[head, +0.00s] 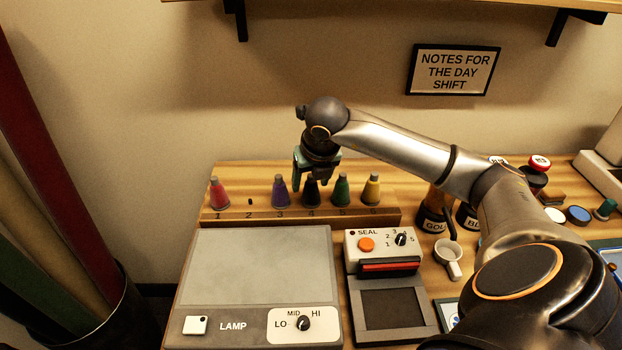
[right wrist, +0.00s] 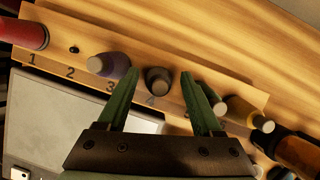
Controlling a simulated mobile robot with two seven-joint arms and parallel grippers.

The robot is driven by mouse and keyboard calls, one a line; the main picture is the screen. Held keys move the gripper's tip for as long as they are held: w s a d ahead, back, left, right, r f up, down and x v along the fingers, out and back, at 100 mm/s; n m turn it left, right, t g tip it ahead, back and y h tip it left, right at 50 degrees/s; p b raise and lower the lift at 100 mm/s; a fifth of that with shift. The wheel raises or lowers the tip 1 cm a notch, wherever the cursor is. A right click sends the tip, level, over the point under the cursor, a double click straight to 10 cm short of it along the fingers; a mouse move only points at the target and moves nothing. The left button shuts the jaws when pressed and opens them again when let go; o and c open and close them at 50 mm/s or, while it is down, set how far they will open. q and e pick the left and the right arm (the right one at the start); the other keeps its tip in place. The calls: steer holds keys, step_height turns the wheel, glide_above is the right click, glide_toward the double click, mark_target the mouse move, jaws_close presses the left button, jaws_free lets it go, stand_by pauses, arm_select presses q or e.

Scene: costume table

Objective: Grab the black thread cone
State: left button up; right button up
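The black thread cone (head: 311,192) stands upright on the numbered wooden rack at place 4. It also shows in the right wrist view (right wrist: 158,80), seen from above. My right gripper (head: 311,180) is over the cone in the head view. In the right wrist view its green fingers (right wrist: 162,90) are spread open, one on each side of the black cone, with gaps between. Nothing is held. My left gripper is not in view.
On the rack (head: 240,217) stand a red cone (head: 219,193) at 1, a purple cone (head: 280,192) at 3, a green cone (head: 342,190) and a yellow cone (head: 373,189). Place 2 holds only a bare peg (head: 250,201). A lamp panel (head: 260,265) and sealer (head: 383,250) lie in front.

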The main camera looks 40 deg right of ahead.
jaws_close()
stand_by(0.3)
steer(key=shift+r, duration=0.2)
